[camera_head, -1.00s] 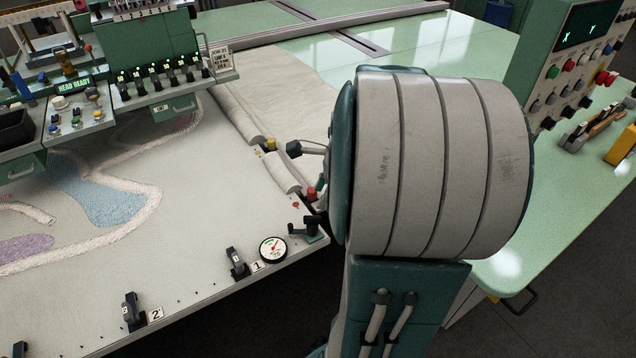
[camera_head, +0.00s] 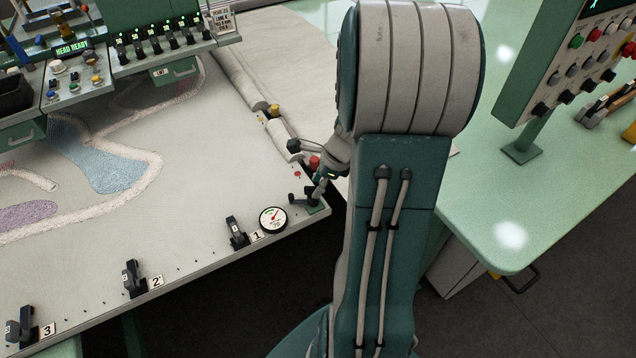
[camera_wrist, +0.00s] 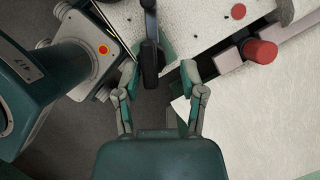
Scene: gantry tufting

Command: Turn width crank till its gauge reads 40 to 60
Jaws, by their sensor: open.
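The dark crank (camera_head: 311,196) stands at the near right corner of the tufting frame. The round white gauge (camera_head: 272,219) lies just left of it, with a green band and a red mark; its reading is too small to tell. My gripper (camera_head: 326,177) is at the crank, partly hidden by my own arm. In the wrist view my gripper (camera_wrist: 158,72) is open, with one finger on each side. The black crank handle (camera_wrist: 150,50) lies between the fingertips, nearer the left one. I cannot tell whether either finger touches it.
A red knob (camera_head: 314,162) and pale rollers (camera_head: 278,140) stand just behind the crank; the red knob (camera_wrist: 260,51) also shows in the wrist view. Numbered clamps (camera_head: 236,231) line the front edge. A green console table (camera_head: 470,200) stands to the right.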

